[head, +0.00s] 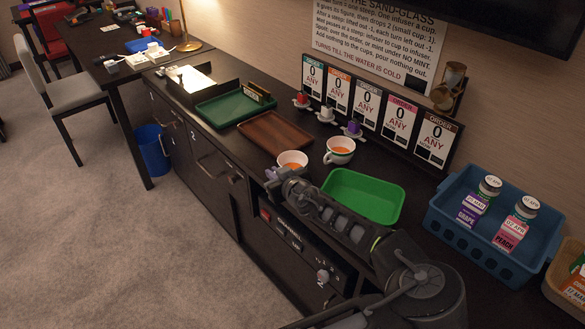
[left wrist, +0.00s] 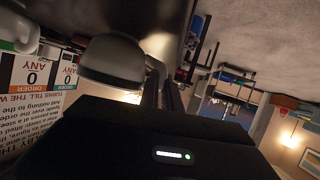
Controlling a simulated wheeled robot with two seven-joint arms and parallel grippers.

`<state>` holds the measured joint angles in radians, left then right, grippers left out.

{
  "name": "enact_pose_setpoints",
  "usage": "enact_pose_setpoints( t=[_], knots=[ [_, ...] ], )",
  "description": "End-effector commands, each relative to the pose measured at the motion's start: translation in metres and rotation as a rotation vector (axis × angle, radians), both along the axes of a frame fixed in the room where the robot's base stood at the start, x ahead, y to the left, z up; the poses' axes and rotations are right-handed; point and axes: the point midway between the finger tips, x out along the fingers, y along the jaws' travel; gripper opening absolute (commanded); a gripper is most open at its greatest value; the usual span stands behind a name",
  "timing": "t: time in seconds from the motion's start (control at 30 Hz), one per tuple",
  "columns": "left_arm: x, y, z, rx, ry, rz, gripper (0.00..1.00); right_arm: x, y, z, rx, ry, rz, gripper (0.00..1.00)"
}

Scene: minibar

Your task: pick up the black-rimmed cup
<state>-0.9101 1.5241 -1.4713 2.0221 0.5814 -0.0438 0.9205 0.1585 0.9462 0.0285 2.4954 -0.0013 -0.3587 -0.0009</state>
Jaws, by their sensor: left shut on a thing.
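The near white cup (head: 292,157), with orange liquid inside, stands out just beyond my left gripper (head: 271,180) in the head view. In the left wrist view, which is upside down, this cup (left wrist: 112,58) is close beside the fingers (left wrist: 162,92) and shows a dark rim band. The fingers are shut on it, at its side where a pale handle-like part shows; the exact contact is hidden. A second white cup (head: 339,145), also with orange liquid, stands to its right, apart from the gripper. My right gripper is not in view.
A green tray (head: 364,186) lies right of the cups, behind my left arm. A brown tray (head: 274,132) and a dark green tray (head: 234,107) lie to the left. Order cards (head: 368,107) stand along the wall.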

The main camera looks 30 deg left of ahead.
Motion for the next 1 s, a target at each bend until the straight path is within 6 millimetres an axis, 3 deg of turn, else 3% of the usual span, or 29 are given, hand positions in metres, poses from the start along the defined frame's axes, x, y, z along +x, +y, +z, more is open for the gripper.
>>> enact_pose_setpoints(
  t=[0.57,1.0],
  knots=[
    [0.000,0.000,0.004,0.000,-0.002,0.000,0.00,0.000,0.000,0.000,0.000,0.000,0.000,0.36],
    [0.001,0.000,0.032,-0.001,-0.004,-0.001,0.00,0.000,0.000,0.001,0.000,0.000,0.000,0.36]
  ],
)
